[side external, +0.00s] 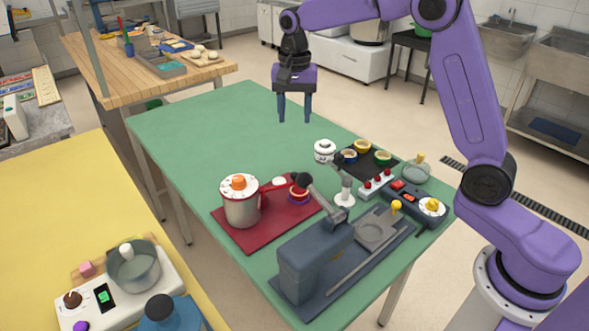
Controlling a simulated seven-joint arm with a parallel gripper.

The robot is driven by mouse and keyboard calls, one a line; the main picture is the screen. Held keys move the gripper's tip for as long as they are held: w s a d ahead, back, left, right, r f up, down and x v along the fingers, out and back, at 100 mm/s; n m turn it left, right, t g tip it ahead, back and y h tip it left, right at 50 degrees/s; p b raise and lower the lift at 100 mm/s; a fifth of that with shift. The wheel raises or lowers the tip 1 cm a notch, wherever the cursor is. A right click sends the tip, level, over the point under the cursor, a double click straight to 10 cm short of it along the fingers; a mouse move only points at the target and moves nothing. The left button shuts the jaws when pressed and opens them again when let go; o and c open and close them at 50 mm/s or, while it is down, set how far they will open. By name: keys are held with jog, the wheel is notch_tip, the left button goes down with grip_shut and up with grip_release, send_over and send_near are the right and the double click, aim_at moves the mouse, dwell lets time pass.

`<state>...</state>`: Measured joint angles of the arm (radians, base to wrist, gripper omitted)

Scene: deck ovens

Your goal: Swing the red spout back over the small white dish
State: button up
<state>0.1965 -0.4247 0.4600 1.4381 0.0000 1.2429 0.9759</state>
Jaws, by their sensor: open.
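A metal pot (241,211) with a red rim and an orange knob (239,182) stands on a dark red mat (253,240). A red spout (269,187) sticks out from the pot's upper right side. A small white dish (279,181) shows just behind the spout; I cannot tell whether the spout's end is over it. My gripper (294,121) is open and empty, fingers pointing down, high above the green table and well apart from the pot and spout.
A grey press (312,264) with a dark ball-ended lever (301,180) stands close right of the spout, near a red-ringed piece (299,196). The green table's far left is clear.

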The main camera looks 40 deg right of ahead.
send_near(295, 174)
notch_tip(295, 174, down, 9)
jog(key=shift+r, duration=0.2)
jog(key=shift+w, duration=0.1)
dwell(0.4)
grip_shut()
